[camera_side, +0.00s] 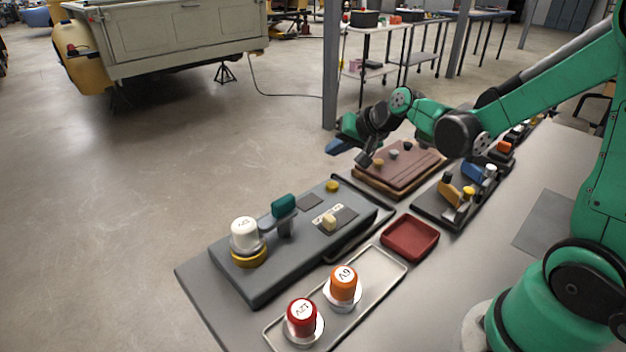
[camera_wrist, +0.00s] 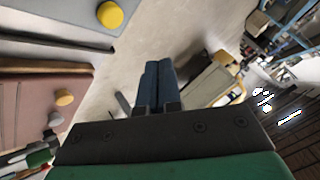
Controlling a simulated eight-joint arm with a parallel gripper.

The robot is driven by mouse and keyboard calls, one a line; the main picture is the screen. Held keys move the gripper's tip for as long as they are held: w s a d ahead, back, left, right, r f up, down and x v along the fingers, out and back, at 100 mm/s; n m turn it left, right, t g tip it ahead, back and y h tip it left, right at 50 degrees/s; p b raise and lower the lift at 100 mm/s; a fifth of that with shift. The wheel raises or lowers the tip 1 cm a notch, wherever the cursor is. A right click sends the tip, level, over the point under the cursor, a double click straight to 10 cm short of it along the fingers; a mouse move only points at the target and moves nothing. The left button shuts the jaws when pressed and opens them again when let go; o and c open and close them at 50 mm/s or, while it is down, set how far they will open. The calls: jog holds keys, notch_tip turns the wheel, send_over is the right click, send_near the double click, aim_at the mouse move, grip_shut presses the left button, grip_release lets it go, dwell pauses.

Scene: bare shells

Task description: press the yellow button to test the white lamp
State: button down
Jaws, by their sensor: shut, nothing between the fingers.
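The yellow button (camera_side: 332,186) is a low round cap at the far end of the grey panel (camera_side: 235,290). It also shows at the upper left of the wrist view (camera_wrist: 109,15). The white lamp (camera_side: 244,231), with dark lettering on top, stands upright on a yellow ring at the panel's near left end. I cannot tell whether it is lit. My gripper (camera_side: 336,147) has its blue fingers together and empty, in the air beyond the button and apart from it. The closed fingers show mid-frame in the wrist view (camera_wrist: 158,84).
A teal piece (camera_side: 284,206) and a small beige switch (camera_side: 329,222) stand up from the panel. A brown stepped board (camera_side: 425,172) with several knobs is beside my wrist. A tray (camera_side: 372,293) holds red and orange lamps; a red tray (camera_side: 410,238) is empty.

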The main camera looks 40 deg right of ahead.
aim_at(335, 187)
jog(key=shift+f, duration=2.55)
jog(key=shift+f, duration=0.4)
jog(key=shift+f, duration=0.45)
dwell(0.6)
jog(key=shift+r, duration=0.9)
jog(key=shift+r, duration=2.5)
